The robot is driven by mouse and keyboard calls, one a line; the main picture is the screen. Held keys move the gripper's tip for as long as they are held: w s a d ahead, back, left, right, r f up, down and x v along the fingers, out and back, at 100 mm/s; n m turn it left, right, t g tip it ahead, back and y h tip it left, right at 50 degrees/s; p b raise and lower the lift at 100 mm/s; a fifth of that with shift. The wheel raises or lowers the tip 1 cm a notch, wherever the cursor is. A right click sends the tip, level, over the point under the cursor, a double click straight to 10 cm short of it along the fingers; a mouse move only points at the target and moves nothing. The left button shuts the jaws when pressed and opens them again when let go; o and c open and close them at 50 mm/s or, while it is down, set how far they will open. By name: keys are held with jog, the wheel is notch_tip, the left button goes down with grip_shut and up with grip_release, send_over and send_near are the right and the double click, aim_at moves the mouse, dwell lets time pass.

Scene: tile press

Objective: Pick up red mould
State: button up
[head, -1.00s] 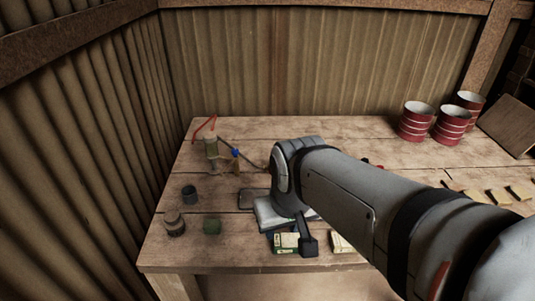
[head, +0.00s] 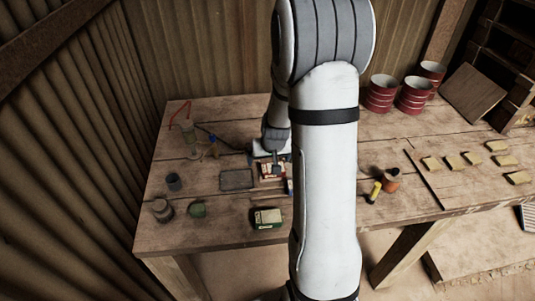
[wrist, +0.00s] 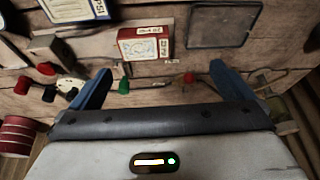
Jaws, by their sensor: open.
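My gripper (wrist: 160,70) is open in the wrist view, its two blue fingers wide apart with nothing held. A small red-topped piece (wrist: 189,77) lies between the fingers, nearer the right one. More small red pieces (wrist: 45,68) lie left of the left finger, beside black and white ones. I cannot tell which red piece is the mould. A small green piece (wrist: 123,87) lies near the left finger, also between the two. In the head view my arm hides the small red pieces and my fingertips.
A red-and-white box (wrist: 145,45) and a flat dark plate (wrist: 222,25) lie close to the gripper. A green box (head: 267,218) is near the table's front edge. Red-and-white drums (head: 415,94) stand at the back right. Several tan tiles (head: 472,159) lie on the right.

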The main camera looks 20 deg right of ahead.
aim_at(280, 187)
jog(key=d+f, duration=0.1)
jog(key=f, duration=0.1)
jog(key=w+d+f, duration=0.1)
jog(key=f, duration=0.1)
jog(key=w+d+f+b, duration=0.1)
jog(key=shift+f, duration=0.4)
jog(key=b+x, duration=0.3)
jog(key=x, duration=0.2)
jog(key=shift+d, duration=0.1)
jog(key=shift+r, duration=0.15)
jog(key=shift+c, duration=0.2)
jog(key=c, duration=1)
